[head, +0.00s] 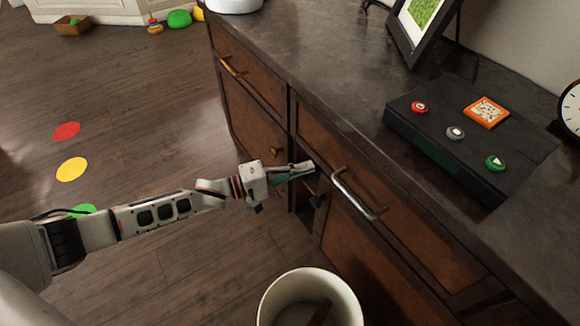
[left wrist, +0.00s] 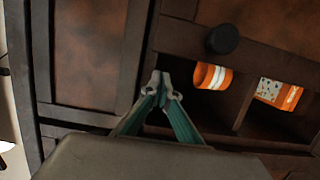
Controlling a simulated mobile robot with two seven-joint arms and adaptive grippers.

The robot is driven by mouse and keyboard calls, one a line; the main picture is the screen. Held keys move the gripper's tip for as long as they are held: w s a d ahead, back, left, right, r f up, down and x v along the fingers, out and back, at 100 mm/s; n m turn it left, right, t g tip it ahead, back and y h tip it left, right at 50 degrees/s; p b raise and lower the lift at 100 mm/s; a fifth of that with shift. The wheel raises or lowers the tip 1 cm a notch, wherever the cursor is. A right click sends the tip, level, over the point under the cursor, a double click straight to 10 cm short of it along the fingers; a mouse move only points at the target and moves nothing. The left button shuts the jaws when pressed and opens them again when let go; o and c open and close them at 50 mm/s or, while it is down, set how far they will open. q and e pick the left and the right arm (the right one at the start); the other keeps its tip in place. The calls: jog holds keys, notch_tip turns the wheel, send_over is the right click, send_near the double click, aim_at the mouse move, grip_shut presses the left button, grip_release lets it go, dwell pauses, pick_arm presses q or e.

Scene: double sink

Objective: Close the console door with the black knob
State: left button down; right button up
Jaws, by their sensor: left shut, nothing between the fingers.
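The console (head: 345,150) is a dark brown wooden cabinet. Its door with the black knob (head: 318,200) stands at least partly open, with a dark gap beside it. In the left wrist view the black knob (left wrist: 222,40) is on the door's frame, and the open inside shows beyond the door's edge. My left gripper (head: 308,167) is shut and empty, at the console front just above the knob in the head view. In the left wrist view its closed fingertips (left wrist: 161,84) are left of and below the knob, apart from it. My right gripper is out of view.
Inside the console are an orange-and-white container (left wrist: 212,76) and an orange patterned box (left wrist: 279,94). A metal drawer handle (head: 357,195) juts out near my gripper. A white bin (head: 310,300) stands on the floor in front. A brass-knobbed door (head: 250,125) is on the left.

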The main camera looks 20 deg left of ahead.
pick_arm(q)
jog(key=shift+s+d+r, duration=0.2)
jog(key=shift+s+d, duration=0.5)
jog(key=shift+d, duration=0.25)
